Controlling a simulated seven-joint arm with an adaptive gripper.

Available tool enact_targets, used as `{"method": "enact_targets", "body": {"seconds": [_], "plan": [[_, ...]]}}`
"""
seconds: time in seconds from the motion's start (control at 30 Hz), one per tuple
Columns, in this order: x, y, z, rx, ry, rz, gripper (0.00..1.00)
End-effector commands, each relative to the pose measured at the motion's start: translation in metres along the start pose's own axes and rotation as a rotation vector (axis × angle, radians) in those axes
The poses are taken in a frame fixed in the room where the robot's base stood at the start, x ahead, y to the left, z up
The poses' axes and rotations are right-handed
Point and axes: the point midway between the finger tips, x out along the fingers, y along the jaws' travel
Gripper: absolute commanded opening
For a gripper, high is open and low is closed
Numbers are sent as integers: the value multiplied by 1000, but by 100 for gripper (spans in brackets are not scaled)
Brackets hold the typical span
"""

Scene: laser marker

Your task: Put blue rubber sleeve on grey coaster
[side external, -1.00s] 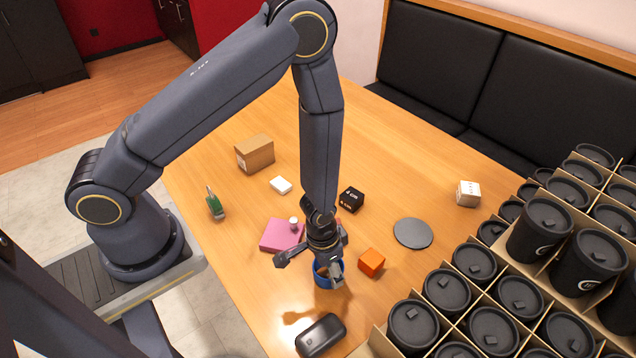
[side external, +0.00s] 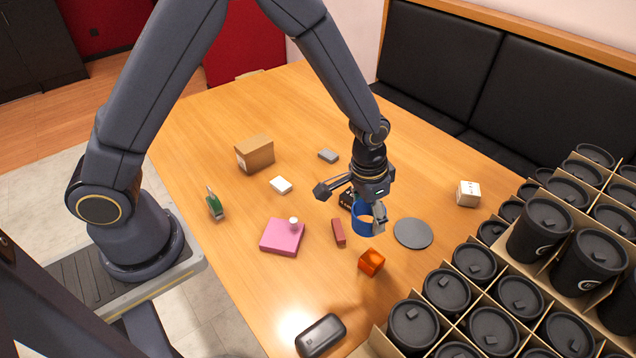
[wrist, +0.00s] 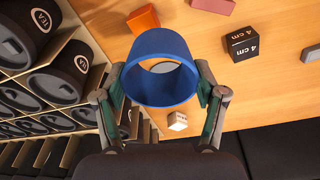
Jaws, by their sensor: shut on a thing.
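The blue rubber sleeve (side external: 361,222) is an open ring held above the table in the side view. My gripper (side external: 366,210) is shut on it. In the wrist view the sleeve (wrist: 160,92) sits between my two fingers, one on each side, with its opening showing. The grey coaster (side external: 413,233) is a flat round disc lying on the table, just to the right of the held sleeve in the side view. The sleeve is apart from the coaster. In the wrist view the coaster is mostly hidden behind the sleeve and gripper.
An orange cube (side external: 371,262) lies below the sleeve, and a black cube (side external: 346,199) is partly hidden behind my gripper. A dark red block (side external: 338,233) and pink box (side external: 282,237) lie left. A white cube (side external: 468,193) and crates of black cups (side external: 474,262) stand right.

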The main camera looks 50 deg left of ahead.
Motion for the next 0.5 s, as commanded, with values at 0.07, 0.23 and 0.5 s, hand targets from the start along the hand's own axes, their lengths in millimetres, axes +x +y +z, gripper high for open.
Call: {"method": "enact_targets", "body": {"seconds": [0.07, 0.23, 0.5], "plan": [[6, -5, -13, -10, -1, -2, 47], [32, -6, -51, -11, -2, -2, 47], [84, -6, -104, -12, -4, -2, 47]]}}
